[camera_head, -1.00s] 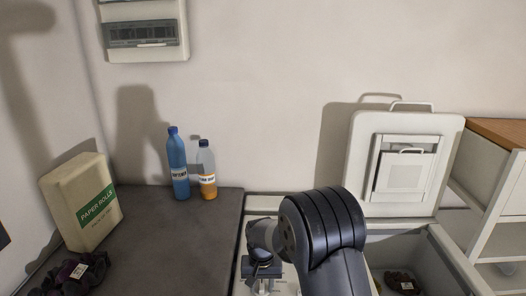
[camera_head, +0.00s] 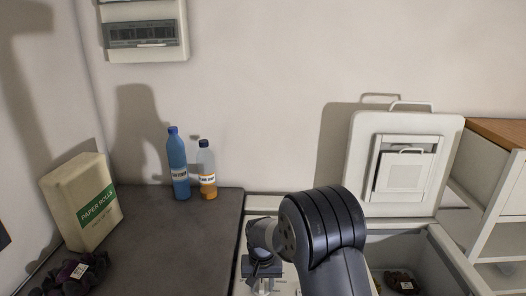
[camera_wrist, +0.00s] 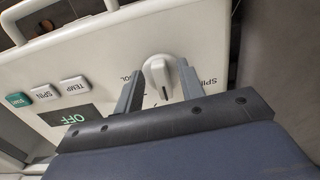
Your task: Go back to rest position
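My gripper (camera_wrist: 160,82) shows in the wrist view with its two grey fingers apart. A white round knob (camera_wrist: 160,77) lies between the fingertips, with a gap visible at its sides. I cannot tell how far the tips are from the panel. The knob sits on a white washer control panel (camera_wrist: 100,48), whose dark display (camera_wrist: 72,120) reads OFF.
The right washer's lid (camera_head: 405,165) stands raised against the wall, its tub (camera_head: 415,250) open with dark cloth (camera_head: 402,281) inside.

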